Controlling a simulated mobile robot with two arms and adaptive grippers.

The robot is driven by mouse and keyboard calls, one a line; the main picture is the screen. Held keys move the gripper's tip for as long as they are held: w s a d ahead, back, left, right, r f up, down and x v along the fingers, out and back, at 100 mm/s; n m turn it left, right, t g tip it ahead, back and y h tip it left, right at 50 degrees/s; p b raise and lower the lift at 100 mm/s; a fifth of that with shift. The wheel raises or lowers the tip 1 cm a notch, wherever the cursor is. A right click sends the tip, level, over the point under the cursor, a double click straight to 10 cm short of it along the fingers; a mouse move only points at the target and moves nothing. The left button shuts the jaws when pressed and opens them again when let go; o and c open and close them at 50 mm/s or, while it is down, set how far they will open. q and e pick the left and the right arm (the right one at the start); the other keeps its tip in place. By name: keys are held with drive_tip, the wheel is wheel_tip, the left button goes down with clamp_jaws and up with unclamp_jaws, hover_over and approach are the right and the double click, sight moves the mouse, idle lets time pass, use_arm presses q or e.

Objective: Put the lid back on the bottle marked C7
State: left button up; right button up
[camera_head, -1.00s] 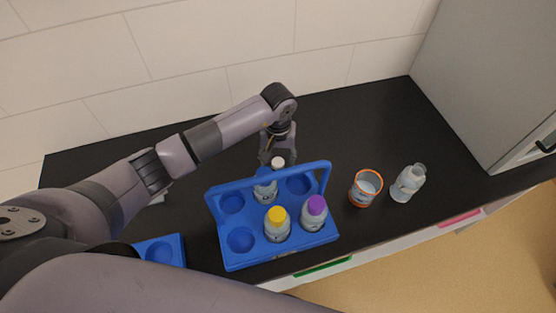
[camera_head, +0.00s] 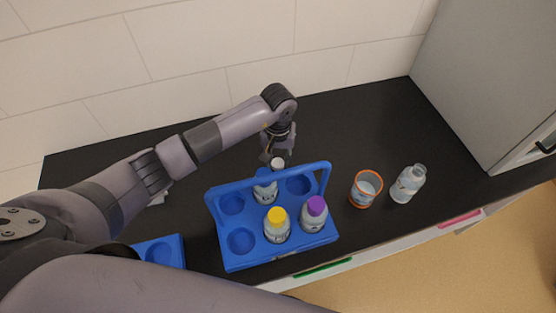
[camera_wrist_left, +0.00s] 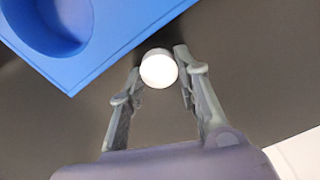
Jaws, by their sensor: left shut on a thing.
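My left gripper (camera_head: 277,152) reaches down behind the blue rack and is shut on a small round white lid (camera_head: 277,163). In the left wrist view the lid (camera_wrist_left: 159,68) sits between the two fingertips (camera_wrist_left: 159,75). I cannot tell whether it touches the counter. A clear bottle (camera_head: 405,186) with no coloured cap stands on the counter at the right. Its label is too small to read, so I cannot confirm the C7 mark. My right gripper is not in view.
An orange-rimmed beaker (camera_head: 365,190) stands between rack and clear bottle. A blue tray (camera_head: 175,248) lies left. The counter (camera_head: 350,120) behind is clear.

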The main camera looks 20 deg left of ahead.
sight(278, 161)
use_arm(q)
wheel_tip(278, 161, up, 20)
drive_tip(key=b, duration=0.4)
drive_tip(key=shift+b, duration=0.35)
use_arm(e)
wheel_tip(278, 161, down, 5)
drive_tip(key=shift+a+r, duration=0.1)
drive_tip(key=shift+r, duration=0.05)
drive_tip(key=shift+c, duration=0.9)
